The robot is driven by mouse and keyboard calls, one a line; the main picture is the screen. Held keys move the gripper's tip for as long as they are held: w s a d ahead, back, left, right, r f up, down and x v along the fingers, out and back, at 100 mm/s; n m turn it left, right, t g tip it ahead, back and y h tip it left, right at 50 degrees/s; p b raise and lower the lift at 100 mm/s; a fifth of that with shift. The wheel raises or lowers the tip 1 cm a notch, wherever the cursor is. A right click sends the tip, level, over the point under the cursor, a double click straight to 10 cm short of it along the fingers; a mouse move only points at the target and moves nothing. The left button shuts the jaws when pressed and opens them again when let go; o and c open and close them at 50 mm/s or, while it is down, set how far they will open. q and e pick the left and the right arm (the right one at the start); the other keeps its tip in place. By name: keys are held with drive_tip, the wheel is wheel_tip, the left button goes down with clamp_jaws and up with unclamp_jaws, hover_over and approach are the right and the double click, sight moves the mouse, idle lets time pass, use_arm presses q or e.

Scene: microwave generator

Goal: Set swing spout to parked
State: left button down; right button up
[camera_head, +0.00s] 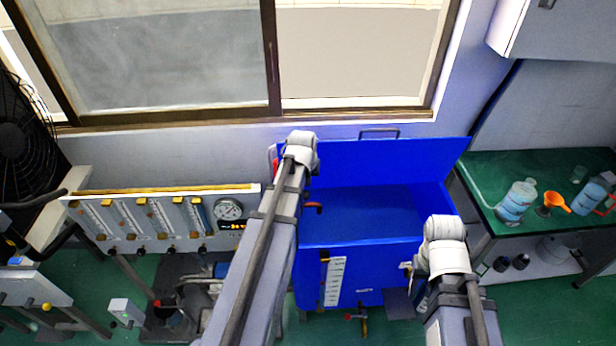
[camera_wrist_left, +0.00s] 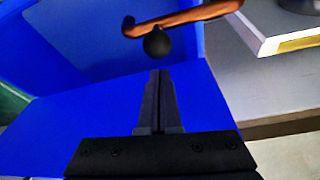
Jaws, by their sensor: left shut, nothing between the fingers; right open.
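The swing spout (camera_wrist_left: 185,18) is an orange-brown bar with a bent end at the top of the left wrist view. A dark round knob (camera_wrist_left: 157,43) hangs below it. In the head view a small part of the spout (camera_head: 314,207) shows at the left rim of the open blue tank (camera_head: 350,262). My left gripper (camera_wrist_left: 161,78) is shut and empty, its tips below the knob in that picture and apart from it. In the head view my left arm hides this gripper.
The tank's blue lid (camera_head: 390,160) stands raised against the window wall. A flowmeter panel (camera_head: 150,218) with a round gauge is left of the tank. A green bench (camera_head: 490,170) with bottles and an orange funnel (camera_head: 556,201) is at the right.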

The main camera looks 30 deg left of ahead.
use_arm(q)
drive_tip(key=shift+s+d, duration=0.15)
drive_tip(key=shift+s, duration=0.25)
drive_tip(key=shift+s+d, duration=0.1)
drive_tip(key=shift+s, duration=0.05)
drive_tip(key=shift+s+d+m, duration=0.15)
drive_tip(key=shift+s+m, duration=0.05)
drive_tip(key=shift+m, duration=0.2)
